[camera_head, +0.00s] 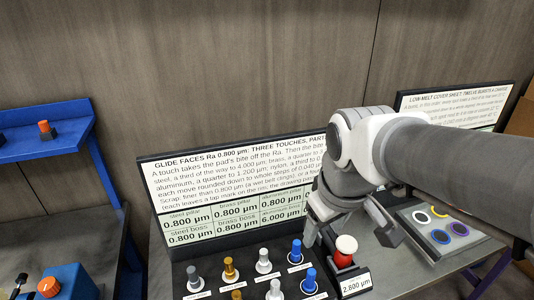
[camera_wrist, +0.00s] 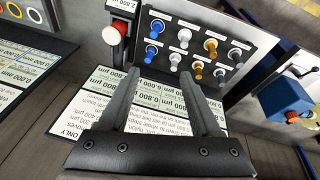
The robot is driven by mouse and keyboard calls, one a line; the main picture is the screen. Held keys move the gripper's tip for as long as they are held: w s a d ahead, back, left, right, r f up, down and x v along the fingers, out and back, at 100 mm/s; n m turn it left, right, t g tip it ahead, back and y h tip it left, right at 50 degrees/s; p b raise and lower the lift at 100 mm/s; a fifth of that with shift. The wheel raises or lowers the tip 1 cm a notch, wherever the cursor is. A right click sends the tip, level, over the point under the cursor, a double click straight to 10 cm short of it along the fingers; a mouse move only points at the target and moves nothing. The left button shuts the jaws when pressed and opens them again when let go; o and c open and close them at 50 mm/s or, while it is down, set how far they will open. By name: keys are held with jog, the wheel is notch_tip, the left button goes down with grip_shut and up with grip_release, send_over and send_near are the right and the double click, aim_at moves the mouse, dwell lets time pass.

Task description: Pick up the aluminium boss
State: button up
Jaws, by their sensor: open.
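Two rows of pillars and bosses stand on a dark tray. Beside the blue parts are two silver-grey ones, one in the back row (camera_head: 263,262) and one in the front row (camera_head: 274,290). They also show in the wrist view (camera_wrist: 175,60) (camera_wrist: 184,36). One is likely the aluminium boss, but the small labels are unreadable, so I cannot tell which. My gripper (camera_head: 349,236) is open and empty, to the right of the parts. In the wrist view its fingers (camera_wrist: 158,72) point toward the blue end of the rows.
A text board (camera_head: 205,225) rises behind the parts. A plate with coloured rings (camera_head: 440,236) lies at right. A blue machine (camera_head: 68,284) stands at left.

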aim_at(275, 283)
jog(key=w+a+f+n+g, duration=0.3)
jog(key=w+a+f+n, duration=0.5)
jog(key=f, duration=0.3)
jog(key=shift+n, duration=0.3)
jog(key=f, duration=0.4)
jog(key=f+b, duration=0.1)
jog(key=f, duration=0.7)
jog(key=shift+s, duration=0.4)
jog(key=shift+s+d+f+b, duration=0.1)
jog(key=shift+s+f+b, duration=0.1)
jog(key=shift+f, duration=1.2)
jog(key=shift+s+d+f+b, duration=0.1)
jog(key=shift+s+f, duration=0.05)
jog(key=shift+f, duration=1.25)
grip_shut()
